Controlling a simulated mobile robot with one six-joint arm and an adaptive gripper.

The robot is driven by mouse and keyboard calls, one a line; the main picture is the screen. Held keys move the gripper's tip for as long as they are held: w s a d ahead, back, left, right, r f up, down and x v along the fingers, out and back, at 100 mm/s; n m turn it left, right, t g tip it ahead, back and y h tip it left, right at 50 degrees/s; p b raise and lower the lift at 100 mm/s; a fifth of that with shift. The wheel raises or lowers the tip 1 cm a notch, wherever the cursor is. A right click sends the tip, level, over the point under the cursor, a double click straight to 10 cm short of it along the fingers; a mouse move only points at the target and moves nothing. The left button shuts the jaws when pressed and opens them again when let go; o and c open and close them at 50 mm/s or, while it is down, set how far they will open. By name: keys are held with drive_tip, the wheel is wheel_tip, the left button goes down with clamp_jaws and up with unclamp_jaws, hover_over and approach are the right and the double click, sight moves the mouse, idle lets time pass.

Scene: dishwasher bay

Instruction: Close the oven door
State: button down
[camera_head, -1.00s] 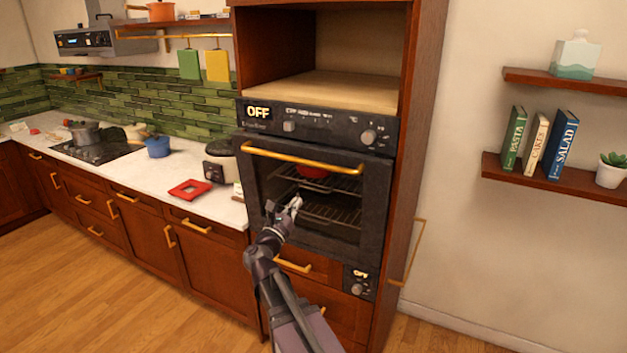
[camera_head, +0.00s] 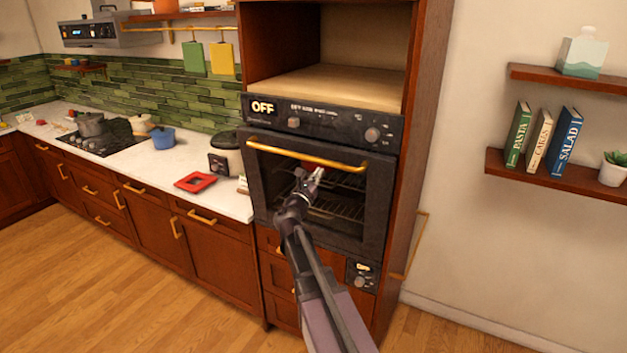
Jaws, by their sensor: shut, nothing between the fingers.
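The oven door (camera_head: 377,215) is dark with a glass window and stands upright across the oven front. I cannot tell whether it is fully latched. Its gold handle (camera_head: 300,157) runs across the top. My gripper (camera_head: 317,173) is shut and empty, in front of the window just below the handle. Whether it touches the glass is unclear. My arm covers the lower middle of the door.
A control panel (camera_head: 335,122) reading OFF sits above the door, with an open wooden niche (camera_head: 340,85) higher up. A counter with a red trivet (camera_head: 195,182) and a cooker (camera_head: 226,152) is at left. Book shelves (camera_head: 560,175) hang at right. The wooden floor (camera_head: 90,290) at left is clear.

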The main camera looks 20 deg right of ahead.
drive_tip(key=shift+x, duration=1.2)
